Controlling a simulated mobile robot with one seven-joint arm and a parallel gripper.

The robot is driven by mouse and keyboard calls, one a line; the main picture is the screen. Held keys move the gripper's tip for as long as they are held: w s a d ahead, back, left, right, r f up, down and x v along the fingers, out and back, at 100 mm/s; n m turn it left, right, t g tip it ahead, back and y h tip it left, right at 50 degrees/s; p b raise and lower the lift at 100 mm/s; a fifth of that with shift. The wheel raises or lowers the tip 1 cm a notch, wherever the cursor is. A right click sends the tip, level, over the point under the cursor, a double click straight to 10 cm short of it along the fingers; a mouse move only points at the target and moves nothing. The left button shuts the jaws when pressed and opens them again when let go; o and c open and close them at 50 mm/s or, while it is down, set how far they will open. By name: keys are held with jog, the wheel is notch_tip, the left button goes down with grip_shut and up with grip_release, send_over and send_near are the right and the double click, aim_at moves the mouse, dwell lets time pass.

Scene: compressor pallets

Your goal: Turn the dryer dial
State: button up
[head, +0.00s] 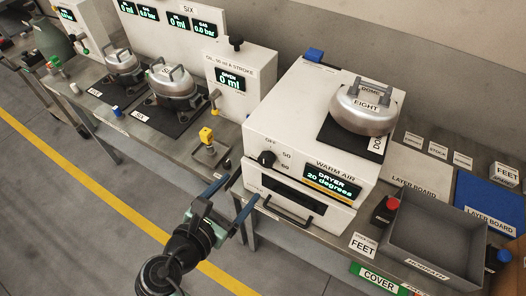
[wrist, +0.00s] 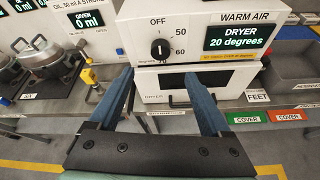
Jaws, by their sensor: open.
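The dryer (head: 300,130) is a white box on the bench, with a screen reading "DRYER 20 degrees" under a "WARM AIR" label. Its black dial (head: 267,159) is on the front, left of the screen. In the wrist view the dial (wrist: 160,49) has a white pointer line, with marks OFF, 50, 60 and 70 around it; the line looks close to upright, toward OFF. My gripper (head: 231,187) is open and empty, in front of the dryer and apart from the dial. In the wrist view its blue fingers (wrist: 165,95) stand below the dial, one on each side.
A dome labelled EIGHT (head: 367,108) sits on the dryer. A drawer with a handle (head: 284,209) is below the dial. A grey bin (head: 435,235) and red button (head: 385,209) stand to the right. A yellow-topped valve (head: 207,136) stands left. The floor in front is clear.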

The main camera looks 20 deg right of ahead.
aim_at(264, 162)
jog(key=p+x, duration=0.1)
jog(key=x, duration=1.2)
jog(key=shift+s+p, duration=0.15)
jog(key=shift+p, duration=0.2)
jog(key=shift+c, duration=0.4)
jog(key=shift+f, duration=0.1)
grip_shut()
